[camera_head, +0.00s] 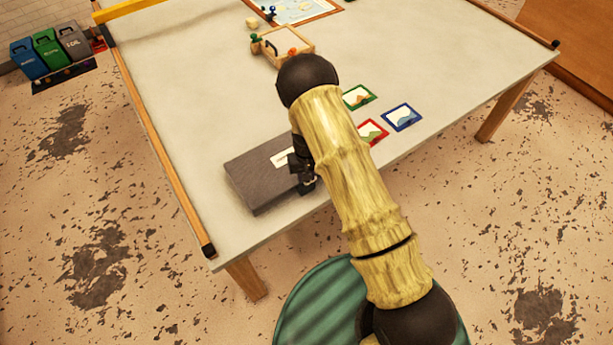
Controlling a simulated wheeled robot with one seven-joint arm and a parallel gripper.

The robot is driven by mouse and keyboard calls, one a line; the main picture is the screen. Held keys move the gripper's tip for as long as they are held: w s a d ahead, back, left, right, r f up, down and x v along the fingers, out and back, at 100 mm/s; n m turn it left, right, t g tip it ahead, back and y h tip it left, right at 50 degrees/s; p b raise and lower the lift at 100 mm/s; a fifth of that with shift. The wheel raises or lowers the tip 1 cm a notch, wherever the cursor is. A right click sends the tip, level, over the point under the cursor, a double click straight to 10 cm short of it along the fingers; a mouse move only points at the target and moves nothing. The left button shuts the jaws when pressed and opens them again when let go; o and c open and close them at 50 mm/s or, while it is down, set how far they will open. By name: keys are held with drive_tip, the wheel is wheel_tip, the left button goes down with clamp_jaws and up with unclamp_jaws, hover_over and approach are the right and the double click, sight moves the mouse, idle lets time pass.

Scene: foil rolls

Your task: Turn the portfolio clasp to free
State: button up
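The portfolio (258,182) is a flat dark grey case lying closed on the near part of the white table, with a pale label (283,158) on its top. My gripper (306,187) is dark and small in this view, at the portfolio's right end near the table's front edge. My arm comes from the lower right and covers the area just right of the gripper. The clasp cannot be made out; the gripper and arm hide that end of the portfolio. I cannot tell whether the fingers touch anything or are open or shut.
Green (359,97), red (372,132) and blue (402,117) framed cards lie right of my arm. A wooden tray (283,47) with coloured pegs and a framed board (296,8) are farther back. The table's (180,95) left side is clear. Several bins stand on the floor at far left.

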idle(0.3)
drive_tip(key=o, duration=1)
drive_tip(key=shift+r, duration=0.1)
wheel_tip(320, 180, up, 17)
drive_tip(key=b, duration=0.4)
drive_tip(key=shift+r, duration=0.1)
